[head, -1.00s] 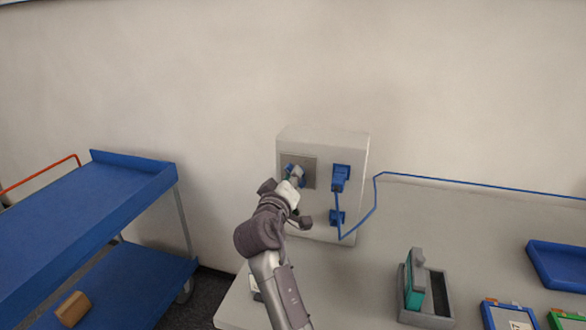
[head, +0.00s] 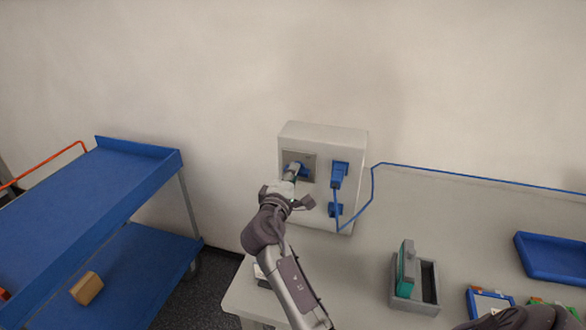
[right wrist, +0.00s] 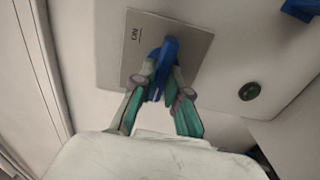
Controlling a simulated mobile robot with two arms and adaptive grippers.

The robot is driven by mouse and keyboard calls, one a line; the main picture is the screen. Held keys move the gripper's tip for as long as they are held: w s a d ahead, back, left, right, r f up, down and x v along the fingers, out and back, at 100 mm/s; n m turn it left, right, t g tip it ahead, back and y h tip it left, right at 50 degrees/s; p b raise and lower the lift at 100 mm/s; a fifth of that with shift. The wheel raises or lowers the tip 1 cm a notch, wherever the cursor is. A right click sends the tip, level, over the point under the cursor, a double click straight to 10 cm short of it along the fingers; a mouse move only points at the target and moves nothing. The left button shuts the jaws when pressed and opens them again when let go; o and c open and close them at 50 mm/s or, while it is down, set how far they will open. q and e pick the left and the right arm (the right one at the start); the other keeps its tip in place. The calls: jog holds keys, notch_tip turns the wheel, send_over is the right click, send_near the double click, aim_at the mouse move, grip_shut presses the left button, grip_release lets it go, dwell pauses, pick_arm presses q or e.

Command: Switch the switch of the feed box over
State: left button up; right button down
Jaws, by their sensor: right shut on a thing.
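The feed box (head: 325,131) is a pale grey box standing at the back of the bench against the wall. Its switch (head: 303,168) is a blue handle on a square grey plate, partly hidden by my right gripper (head: 294,172). In the right wrist view the fingers (right wrist: 161,66) are shut on the blue switch handle (right wrist: 170,48), one on each side. An ON mark shows on the plate (right wrist: 191,32) to the left of the handle. I cannot tell which position the switch is in. My left gripper is not in view.
A blue plug (head: 339,174) with a blue cable (head: 480,178) sits right of the switch. A dark green round button (right wrist: 249,91) is on the box face. A grey holder (head: 428,296) and a blue tray (head: 550,258) are on the bench. A blue cart (head: 90,185) stands left.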

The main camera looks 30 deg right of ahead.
jog(key=shift+n, duration=0.4)
jog(key=c, duration=1.2)
grip_release()
jog(key=v, duration=0.7)
jog(key=shift+s+a, duration=0.15)
jog(key=shift+a, duration=0.05)
